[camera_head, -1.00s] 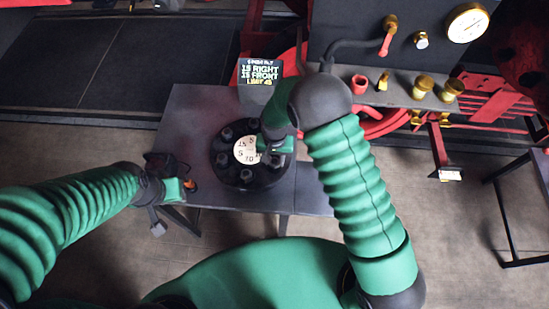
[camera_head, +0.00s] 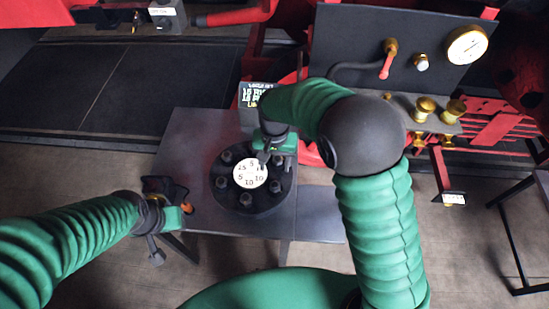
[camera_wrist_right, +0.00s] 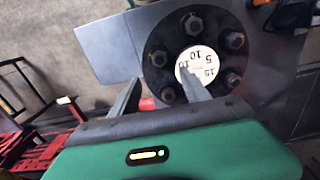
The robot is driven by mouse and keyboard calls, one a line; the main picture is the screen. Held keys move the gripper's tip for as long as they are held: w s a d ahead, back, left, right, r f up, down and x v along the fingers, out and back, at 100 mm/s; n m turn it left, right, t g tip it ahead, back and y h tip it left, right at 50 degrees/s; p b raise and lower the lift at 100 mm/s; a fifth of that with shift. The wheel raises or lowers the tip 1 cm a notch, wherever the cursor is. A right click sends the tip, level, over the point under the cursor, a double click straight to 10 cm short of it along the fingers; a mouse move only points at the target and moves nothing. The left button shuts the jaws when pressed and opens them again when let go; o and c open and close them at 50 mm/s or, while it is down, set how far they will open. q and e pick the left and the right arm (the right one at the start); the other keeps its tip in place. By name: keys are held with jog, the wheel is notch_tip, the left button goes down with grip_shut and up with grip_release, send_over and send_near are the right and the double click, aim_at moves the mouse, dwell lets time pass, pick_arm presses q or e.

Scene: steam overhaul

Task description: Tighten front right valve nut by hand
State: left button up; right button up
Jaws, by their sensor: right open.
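A round black flange (camera_head: 238,205) with a white numbered dial (camera_head: 250,174) and a ring of dark hex nuts lies on a grey table. The nut at its front right (camera_head: 275,186) is uncovered in the head view. My right gripper (camera_head: 268,157) is over the back right part of the flange, pointing down.
The grey table (camera_head: 190,135) has bare room left of the flange. A sign (camera_head: 250,95) behind it is partly covered by my right arm. A panel with a gauge (camera_head: 467,45), a red-handled valve (camera_head: 388,62) and brass fittings stands at the back right.

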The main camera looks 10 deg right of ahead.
notch_tip(320, 180, up, 4)
jog(key=shift+r, duration=0.1)
dwell(0.4)
jog(key=s+d+f+n+t+b, duration=0.1)
jog(key=s+d+f+b, duration=0.2)
jog(key=s, duration=0.4)
jog(key=s+d+f+n+t+b, duration=0.1)
jog(key=s+d+f+n+b, duration=0.1)
jog(key=s+d+f+b, duration=0.2)
jog(key=s+d+f, duration=0.1)
jog(key=s+d, duration=0.2)
jog(key=shift+s+d+f+t, duration=0.15)
jog(key=shift+s+f+t, duration=0.05)
jog(key=shift+f+t, duration=0.15)
jog(key=shift+s, duration=0.1)
jog(key=shift+d, duration=0.2)
jog(key=shift+a, duration=0.15)
